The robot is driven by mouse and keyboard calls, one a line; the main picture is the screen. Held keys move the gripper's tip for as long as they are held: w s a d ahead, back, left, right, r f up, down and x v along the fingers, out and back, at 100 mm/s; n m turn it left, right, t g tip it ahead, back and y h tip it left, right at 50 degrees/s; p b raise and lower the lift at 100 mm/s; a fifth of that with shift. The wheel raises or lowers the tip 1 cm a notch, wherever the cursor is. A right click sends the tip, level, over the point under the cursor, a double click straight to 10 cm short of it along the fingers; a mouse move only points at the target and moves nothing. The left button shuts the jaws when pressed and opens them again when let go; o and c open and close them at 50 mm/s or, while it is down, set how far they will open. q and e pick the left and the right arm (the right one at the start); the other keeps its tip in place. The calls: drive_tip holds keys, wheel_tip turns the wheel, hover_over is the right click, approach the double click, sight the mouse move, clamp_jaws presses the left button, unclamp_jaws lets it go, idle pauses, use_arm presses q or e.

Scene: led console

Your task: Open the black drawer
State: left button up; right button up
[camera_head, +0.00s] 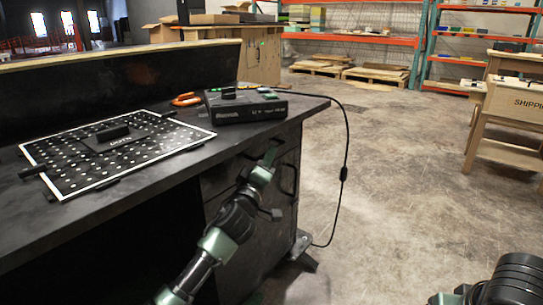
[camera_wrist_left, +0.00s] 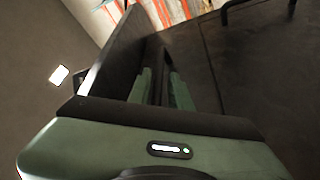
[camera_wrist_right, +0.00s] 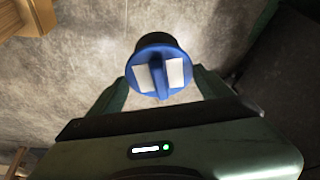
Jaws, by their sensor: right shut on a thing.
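The black drawer (camera_head: 287,142) is in the right end of the dark workbench, below its top. My left gripper (camera_head: 268,153) is at the drawer's front. In the left wrist view its two green fingers (camera_wrist_left: 160,88) are a little apart, with a dark part between them, beside a dark panel (camera_wrist_left: 113,50). I cannot tell whether they touch the handle, or how far the drawer stands out. In the right wrist view my right gripper (camera_wrist_right: 160,85) is shut on a blue knob-like object (camera_wrist_right: 160,65) with two white patches. That gripper is hidden in the head view.
A black console box (camera_head: 246,106) and orange-handled tool (camera_head: 186,99) sit on the workbench (camera_head: 120,190), near a perforated board (camera_head: 113,150). A black cable (camera_head: 345,150) hangs off its right end. A lower handle (camera_head: 288,180) is close to my left arm.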

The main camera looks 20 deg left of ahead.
use_arm(q)
drive_tip(key=shift+b+x, duration=0.3)
drive_tip(key=shift+x, duration=1.25)
clamp_jaws()
